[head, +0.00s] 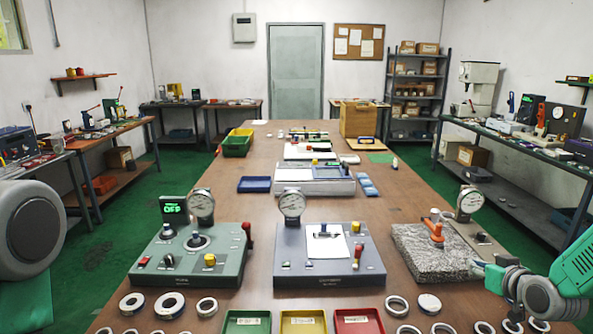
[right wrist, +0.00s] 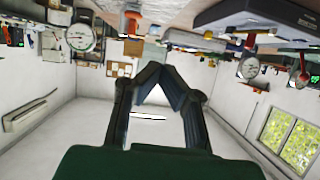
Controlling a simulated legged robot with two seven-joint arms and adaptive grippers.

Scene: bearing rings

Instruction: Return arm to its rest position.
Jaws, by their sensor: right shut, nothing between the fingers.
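My right arm comes in at the lower right of the head view, with its green and grey links bent. My right gripper (head: 479,268) is beside the right edge of the granite block (head: 415,262), over the table (head: 390,205). In the right wrist view the two dark fingers of the right gripper (right wrist: 153,70) meet at their tips. They are shut with nothing between them. That view appears upside down. My left gripper is not in view; a big rounded grey part at the left edge of the head view looks like my left arm.
A green-grey gauge station (head: 185,272) and a grey one (head: 300,263) stand left of the granite block. Red (head: 358,321), yellow (head: 303,322) and green (head: 247,322) trays line the front edge, with several loose rings (head: 397,306) on both sides. A dial gauge (head: 470,201) rises behind the right gripper.

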